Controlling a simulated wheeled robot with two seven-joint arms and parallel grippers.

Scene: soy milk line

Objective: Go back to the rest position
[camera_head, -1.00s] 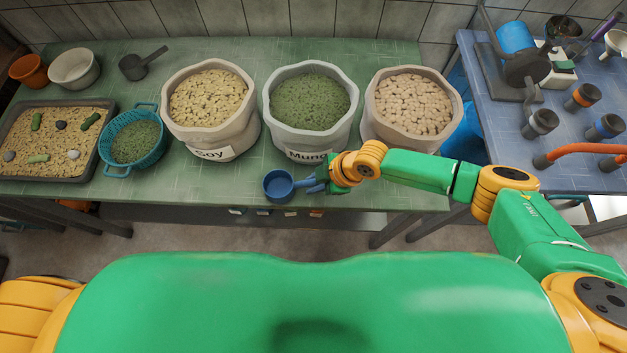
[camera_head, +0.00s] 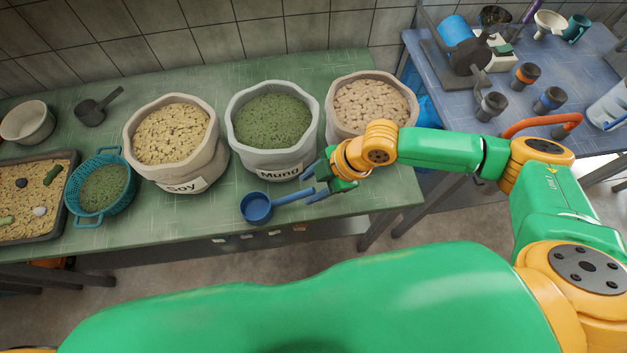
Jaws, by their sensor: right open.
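My right gripper (camera_head: 315,182) is open at the front of the green table, just in front of the Mung sack (camera_head: 272,120). A blue scoop (camera_head: 257,207) lies near the table's front edge. Its handle points right and ends between or right beside my fingertips; I cannot tell whether they touch it. My right arm reaches in from the right, stretched over the table's front right corner. My left gripper is out of view.
The green table (camera_head: 215,222) also holds a Soy sack (camera_head: 172,140), a third sack of pale beans (camera_head: 372,105), a teal colander (camera_head: 102,190), a tray (camera_head: 40,238), a bowl (camera_head: 28,122) and a dark scoop (camera_head: 97,107). A blue table (camera_head: 450,100) with equipment stands at right.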

